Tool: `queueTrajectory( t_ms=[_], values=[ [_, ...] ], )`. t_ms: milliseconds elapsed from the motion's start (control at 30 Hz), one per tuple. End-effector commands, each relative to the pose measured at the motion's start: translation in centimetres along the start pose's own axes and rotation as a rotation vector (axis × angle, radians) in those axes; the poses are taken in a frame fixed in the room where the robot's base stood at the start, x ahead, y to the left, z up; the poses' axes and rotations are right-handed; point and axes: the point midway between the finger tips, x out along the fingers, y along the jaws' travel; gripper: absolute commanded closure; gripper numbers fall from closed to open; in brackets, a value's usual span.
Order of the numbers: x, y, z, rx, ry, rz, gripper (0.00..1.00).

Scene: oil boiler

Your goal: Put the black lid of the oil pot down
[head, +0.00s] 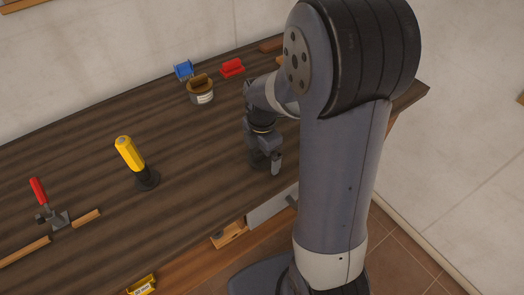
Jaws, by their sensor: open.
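My gripper (264,162) is open and points down, low over the right part of the wooden workbench (90,165). Something dark shows at its fingers, but I cannot tell whether it is the black lid or part of the gripper. A small brown pot (201,97) with a pale label stands farther back and left of my gripper, apart from it. A brown piece sits on top of the pot. I cannot tell whether this is the oil pot. No black lid can be made out for certain.
A yellow-handled tool (129,153) stands on a black base left of my gripper. A red-handled clamp (41,195) is at the far left. Blue (184,70) and red (232,67) items lie at the back. The bench between the yellow tool and my gripper is clear.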

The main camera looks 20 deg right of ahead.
Motion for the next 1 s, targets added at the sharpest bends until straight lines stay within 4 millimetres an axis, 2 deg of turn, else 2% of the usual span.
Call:
queueTrajectory(
  t_ms=[167,267,700,833,1000],
  values=[
    [-0.2,0.0,0.0,0.000,0.000,0.000,0.00],
    [-1.1,0.1,0.0,0.000,-0.001,0.004,0.00],
    [-9.9,0.1,0.0,0.000,-0.001,0.005,0.00],
    [-11.5,0.1,0.0,0.000,-0.001,0.003,0.00],
    [-12.3,0.0,0.0,0.000,0.000,0.001,0.00]
  ],
)
